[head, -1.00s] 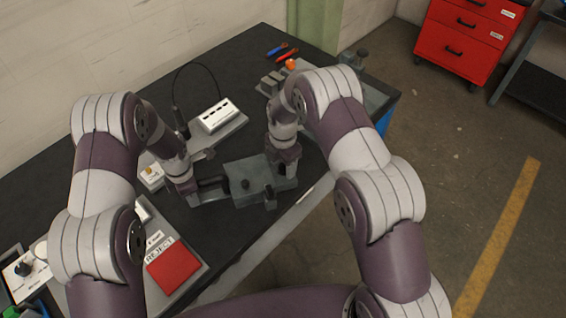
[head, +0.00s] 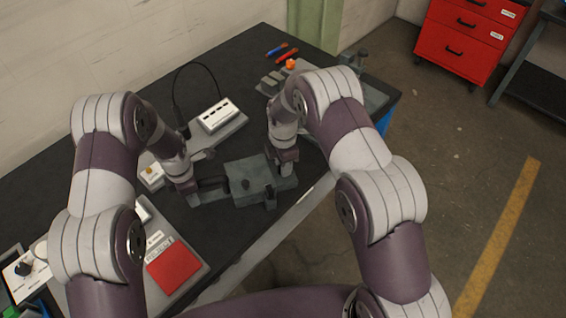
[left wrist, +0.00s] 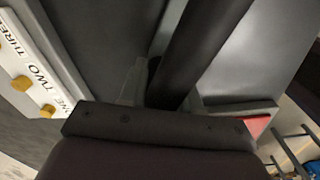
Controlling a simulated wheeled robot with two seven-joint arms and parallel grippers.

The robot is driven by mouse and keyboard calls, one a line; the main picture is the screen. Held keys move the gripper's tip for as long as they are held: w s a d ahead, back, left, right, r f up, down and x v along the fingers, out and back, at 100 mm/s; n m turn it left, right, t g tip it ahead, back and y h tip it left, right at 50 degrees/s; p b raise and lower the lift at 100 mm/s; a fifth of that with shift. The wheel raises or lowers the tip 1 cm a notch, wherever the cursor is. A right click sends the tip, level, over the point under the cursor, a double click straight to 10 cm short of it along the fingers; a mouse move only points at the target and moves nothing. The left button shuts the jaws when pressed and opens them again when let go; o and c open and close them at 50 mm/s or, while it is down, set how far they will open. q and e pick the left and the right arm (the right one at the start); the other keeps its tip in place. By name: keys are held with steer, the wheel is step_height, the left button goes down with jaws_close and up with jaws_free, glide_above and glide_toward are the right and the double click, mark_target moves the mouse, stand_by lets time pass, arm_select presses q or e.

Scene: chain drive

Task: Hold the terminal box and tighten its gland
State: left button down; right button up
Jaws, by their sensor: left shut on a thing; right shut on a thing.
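The grey terminal box (head: 247,172) sits near the table's front edge in the head view, with a dark round knob on top. A dark cylindrical part (head: 212,184) sticks out from its left side. It also shows as a thick dark rod in the left wrist view (left wrist: 197,45). My left gripper (head: 192,190) is shut on this dark part, beside the box. My right gripper (head: 284,166) is shut at the box's right side, apparently on the box. Its fingertips and the gland itself are largely hidden, so I cannot make out the gland clearly.
A white block with dark slots (head: 216,114) and a black cable stands behind. A red pad (head: 175,266) lies at the front left. Blue and red tools (head: 284,50) and an orange knob (head: 291,64) lie at the far end. Black tabletop (head: 235,70) is bare near the wall.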

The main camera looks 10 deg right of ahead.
steer(key=m, duration=0.4)
steer(key=shift+m, duration=0.3)
steer(key=m, duration=1.1)
steer(key=shift+r+m, duration=0.1)
steer(key=shift+m, duration=2.4)
